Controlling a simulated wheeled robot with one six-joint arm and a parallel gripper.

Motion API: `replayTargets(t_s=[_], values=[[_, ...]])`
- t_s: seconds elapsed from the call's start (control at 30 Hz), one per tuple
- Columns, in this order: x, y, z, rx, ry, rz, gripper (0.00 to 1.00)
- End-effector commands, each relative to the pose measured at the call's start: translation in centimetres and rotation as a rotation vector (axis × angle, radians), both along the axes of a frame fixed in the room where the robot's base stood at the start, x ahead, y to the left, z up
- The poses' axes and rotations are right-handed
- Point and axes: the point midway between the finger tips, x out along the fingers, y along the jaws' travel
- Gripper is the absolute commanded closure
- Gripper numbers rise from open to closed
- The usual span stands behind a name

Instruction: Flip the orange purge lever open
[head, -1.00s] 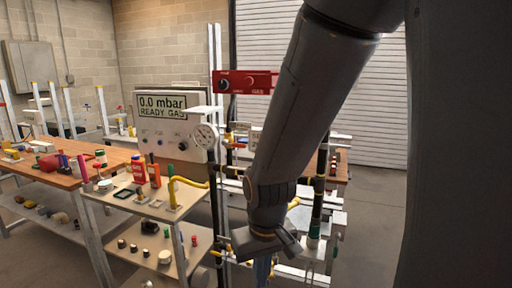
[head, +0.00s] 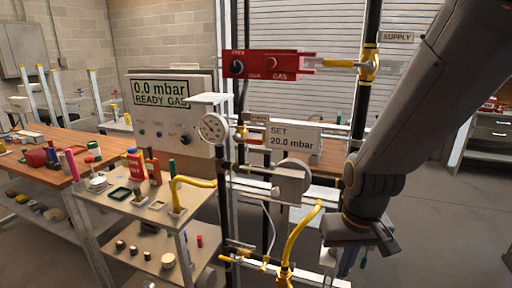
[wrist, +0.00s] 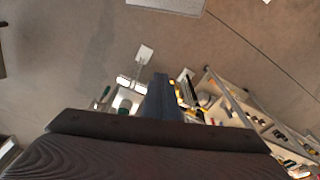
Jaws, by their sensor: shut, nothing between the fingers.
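A small orange part (head: 241,133), which looks like the purge lever, sits on the pipe frame beside the round gauge. A small label (head: 256,117) is just above it, too small to read surely. Its exact angle is hard to tell. My gripper (head: 362,258) hangs low at the right of the rig, pointing down, well apart from the orange part. In the wrist view my gripper (wrist: 161,95) shows as a dark blue-grey shape, shut and empty, above the floor and part of the rig.
A red gas box (head: 268,65) and a yellow-handled supply valve (head: 368,66) are on the upper frame. A "SET 20.0 mbar" sign (head: 294,138) and yellow hose (head: 300,235) are between my arm and the gauge (head: 213,128). A cart (head: 150,205) stands left. Floor at right is clear.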

Motion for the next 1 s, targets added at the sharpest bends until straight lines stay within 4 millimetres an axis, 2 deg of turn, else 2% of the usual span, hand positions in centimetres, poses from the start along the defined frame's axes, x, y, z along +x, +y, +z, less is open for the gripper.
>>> replayTargets(t_s=[0.07, 0.17, 0.27, 0.37, 0.5, 0.6, 0.7, 0.83, 0.9, 1.0], values=[[0.1, 0.1, 0.0, -0.003, 0.000, 0.013, 1.00], [1.1, 0.6, 0.0, -0.032, -0.003, 0.125, 1.00], [3.3, 1.9, 0.2, -0.110, -0.007, 0.395, 1.00], [6.9, 4.2, 1.0, -0.251, -0.009, 0.806, 1.00], [12.7, 8.8, 3.7, -0.538, 0.008, 1.432, 1.00], [16.5, 12.7, 6.7, -0.782, 0.044, 1.808, 1.00], [19.3, 16.7, 10.0, -1.026, 0.099, 2.090, 1.00], [21.4, 21.0, 14.0, -1.288, 0.179, 2.306, 1.00], [21.9, 22.4, 15.5, -1.385, 0.216, 2.367, 1.00], [22.3, 23.6, 16.8, -1.463, 0.248, 2.408, 1.00]])
